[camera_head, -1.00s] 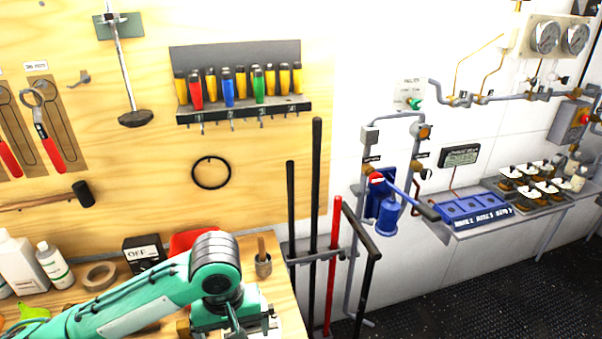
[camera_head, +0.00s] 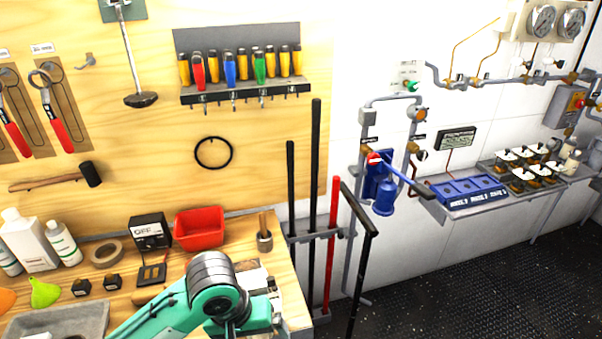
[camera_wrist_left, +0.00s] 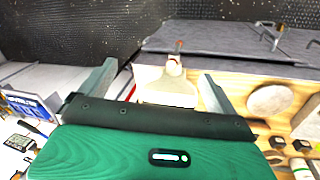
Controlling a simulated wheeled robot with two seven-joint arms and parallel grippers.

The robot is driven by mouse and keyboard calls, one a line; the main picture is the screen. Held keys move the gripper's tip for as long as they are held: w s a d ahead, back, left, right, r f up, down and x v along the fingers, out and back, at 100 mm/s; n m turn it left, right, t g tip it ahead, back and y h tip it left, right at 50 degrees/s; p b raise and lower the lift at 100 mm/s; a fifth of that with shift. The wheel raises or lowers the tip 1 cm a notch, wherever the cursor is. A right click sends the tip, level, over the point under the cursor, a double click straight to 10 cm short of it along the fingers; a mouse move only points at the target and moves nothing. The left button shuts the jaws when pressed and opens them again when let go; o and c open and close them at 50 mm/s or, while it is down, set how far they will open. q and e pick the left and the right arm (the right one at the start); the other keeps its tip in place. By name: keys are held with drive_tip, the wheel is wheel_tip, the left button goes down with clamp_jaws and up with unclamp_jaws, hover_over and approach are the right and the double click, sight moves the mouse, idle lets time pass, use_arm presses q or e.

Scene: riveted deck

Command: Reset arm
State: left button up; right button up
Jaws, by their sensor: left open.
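My left arm (camera_head: 165,310) is teal and comes in low over the wooden workbench in the head view. My right gripper is in neither view.
The workbench holds a red bin (camera_head: 200,228), a black OFF box (camera_head: 150,232), a tape roll (camera_head: 107,252), white bottles (camera_head: 62,242) and a grey tray (camera_head: 60,322). Long bars (camera_head: 314,180) stand in a rack right of the bench. Dark floor (camera_head: 470,290) is open at right.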

use_arm(q)
drive_tip(key=s+a+f+m+t+y, duration=0.2)
drive_tip(key=s+a+f+m+t, duration=0.1)
drive_tip(key=s+a+f, duration=1.05)
wheel_tip(320, 180, down, 30)
drive_tip(key=g+b, duration=0.1)
drive_tip(key=b, duration=0.1)
drive_tip(key=s+a+f+g, duration=0.1)
drive_tip(key=s+a+f, duration=0.1)
drive_tip(key=s+f, duration=0.7)
drive_tip(key=s+a+f+b, duration=0.1)
drive_tip(key=s+a+f, duration=0.1)
drive_tip(key=s+f, duration=0.8)
wheel_tip(320, 180, down, 4)
drive_tip(key=shift+s+r+g, duration=0.15)
drive_tip(key=shift+s+g, duration=0.1)
drive_tip(key=shift+g, duration=0.15)
